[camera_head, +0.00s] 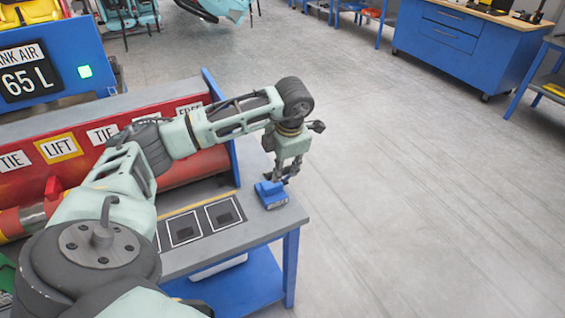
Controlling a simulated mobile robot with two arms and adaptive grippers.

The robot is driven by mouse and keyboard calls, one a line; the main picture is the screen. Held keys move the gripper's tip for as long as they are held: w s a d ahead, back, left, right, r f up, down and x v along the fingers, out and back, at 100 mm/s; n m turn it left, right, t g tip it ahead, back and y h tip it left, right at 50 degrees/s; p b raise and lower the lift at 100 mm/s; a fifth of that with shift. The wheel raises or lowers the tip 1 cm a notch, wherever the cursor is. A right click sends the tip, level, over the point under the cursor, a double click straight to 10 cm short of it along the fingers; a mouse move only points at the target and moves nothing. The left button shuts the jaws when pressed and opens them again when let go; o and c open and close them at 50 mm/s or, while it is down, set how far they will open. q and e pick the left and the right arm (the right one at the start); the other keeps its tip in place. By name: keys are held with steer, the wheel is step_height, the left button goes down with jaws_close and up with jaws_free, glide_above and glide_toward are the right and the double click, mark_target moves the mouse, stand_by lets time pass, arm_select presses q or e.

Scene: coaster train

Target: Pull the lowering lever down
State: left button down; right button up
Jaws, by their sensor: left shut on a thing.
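My left gripper (276,178) points down over the right end of the bench and is shut on a small blue block (273,197) at the bench corner. The fingers hide part of the block's top, and I cannot tell whether it rests on the bench or just above it. No part is clearly recognisable as the lowering lever. A small red upright piece (53,188) stands by the red cylinder at the left; I cannot tell what it is. My right gripper is out of view.
The grey-topped bench (228,224) has black framed squares (185,229) beside the block. A red panel (90,140) behind carries TIE, LIFT and FREE labels. A blue tank-air display (28,82) reads 65 L. Open floor lies right; blue cabinets (450,45) stand far back.

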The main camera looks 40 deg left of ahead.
arm_select(q)
steer(key=c, duration=1.6)
jaws_free()
steer(key=v, duration=1.2)
steer(key=shift+c, duration=0.4)
